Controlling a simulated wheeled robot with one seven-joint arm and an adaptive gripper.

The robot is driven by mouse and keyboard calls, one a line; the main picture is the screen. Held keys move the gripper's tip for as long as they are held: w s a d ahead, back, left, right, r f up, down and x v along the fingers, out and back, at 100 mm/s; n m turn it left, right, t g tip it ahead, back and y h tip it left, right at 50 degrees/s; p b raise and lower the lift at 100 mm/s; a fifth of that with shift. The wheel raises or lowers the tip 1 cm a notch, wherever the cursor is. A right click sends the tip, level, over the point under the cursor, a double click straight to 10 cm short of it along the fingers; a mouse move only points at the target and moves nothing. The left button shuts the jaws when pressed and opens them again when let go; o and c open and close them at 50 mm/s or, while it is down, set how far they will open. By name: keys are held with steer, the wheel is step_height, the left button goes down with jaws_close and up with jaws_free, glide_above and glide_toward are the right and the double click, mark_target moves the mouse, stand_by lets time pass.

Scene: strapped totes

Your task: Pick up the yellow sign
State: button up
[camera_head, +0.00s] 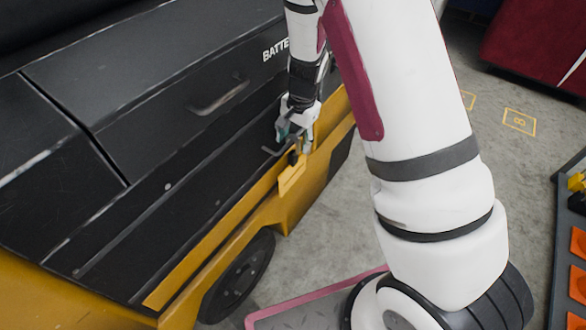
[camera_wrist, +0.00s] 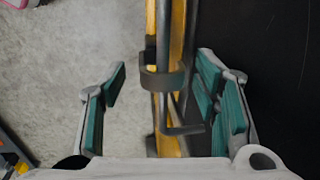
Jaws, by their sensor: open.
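A yellow plate that looks like the sign (camera_head: 292,177) hangs upright against the side of the yellow and black vehicle, just below my gripper (camera_head: 295,140). In the wrist view my gripper (camera_wrist: 160,88) is open, with teal-padded fingers wide apart. Between them are a dark bracket with a bent rod (camera_wrist: 163,80) and a yellow strip (camera_wrist: 178,30). I cannot tell whether this strip is the sign seen edge-on or the vehicle's edge. Neither finger visibly touches anything. The sign's upper part is partly hidden by my gripper in the head view.
The black vehicle body (camera_head: 150,90), with a handle (camera_head: 220,97), fills the left. Its wheel (camera_head: 238,278) is below. Bare grey floor (camera_head: 335,215) lies right of the sign. A grey rack with orange items (camera_head: 578,243) stands at the right edge.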

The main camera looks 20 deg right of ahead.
jaws_close()
steer(key=shift+r, duration=0.1)
